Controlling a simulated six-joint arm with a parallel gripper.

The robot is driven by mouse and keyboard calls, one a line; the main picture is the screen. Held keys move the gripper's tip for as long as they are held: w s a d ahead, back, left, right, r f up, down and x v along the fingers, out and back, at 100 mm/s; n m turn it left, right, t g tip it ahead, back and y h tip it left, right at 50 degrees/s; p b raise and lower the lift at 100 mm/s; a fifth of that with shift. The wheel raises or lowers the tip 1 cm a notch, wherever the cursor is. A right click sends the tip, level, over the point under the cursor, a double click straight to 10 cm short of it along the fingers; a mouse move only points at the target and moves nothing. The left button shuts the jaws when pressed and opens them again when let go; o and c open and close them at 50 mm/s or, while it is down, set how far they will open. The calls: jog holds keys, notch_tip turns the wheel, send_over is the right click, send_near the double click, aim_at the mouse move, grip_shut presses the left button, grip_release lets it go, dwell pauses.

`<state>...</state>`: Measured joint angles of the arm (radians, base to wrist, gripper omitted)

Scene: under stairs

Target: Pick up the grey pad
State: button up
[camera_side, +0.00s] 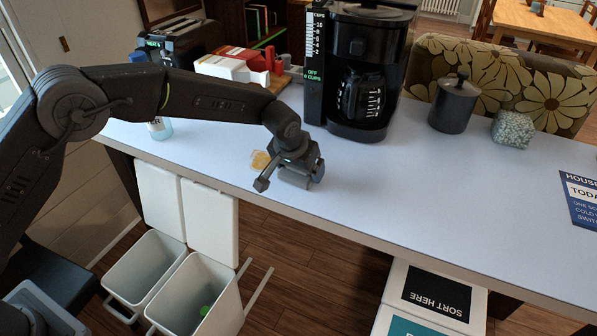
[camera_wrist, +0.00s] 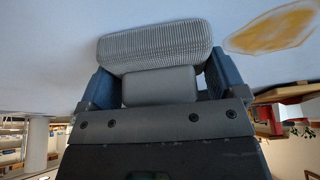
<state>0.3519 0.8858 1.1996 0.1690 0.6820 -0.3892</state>
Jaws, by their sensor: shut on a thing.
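The grey pad (camera_wrist: 155,44) is a rounded, ribbed block. In the wrist view it lies across the tips of my gripper (camera_wrist: 158,78), with a finger at each side. My gripper is shut on it. In the side view my gripper (camera_side: 292,177) is low over the white counter, near its front edge, and the pad is hard to tell apart from the dark fingers. I cannot tell whether the pad touches the counter. A yellow-brown stain (camera_side: 260,160) lies on the counter just left of my gripper; it also shows in the wrist view (camera_wrist: 274,30).
A black coffee maker (camera_side: 359,70) stands behind my gripper. A dark lidded canister (camera_side: 454,104) and a speckled block (camera_side: 512,130) stand to its right. A red and white item (camera_side: 240,66) and a bottle (camera_side: 159,128) are at left. Open bins (camera_side: 200,295) stand below.

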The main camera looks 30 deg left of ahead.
jog(key=shift+r, duration=0.1)
jog(key=shift+r, duration=0.55)
notch_tip(320, 180, up, 3)
jog(key=shift+f, duration=0.2)
jog(key=s+a+r, duration=0.1)
jog(key=a+r, duration=0.6)
jog(key=a, duration=0.4)
jog(key=shift+s+a, duration=0.3)
jog(key=shift+s, duration=0.05)
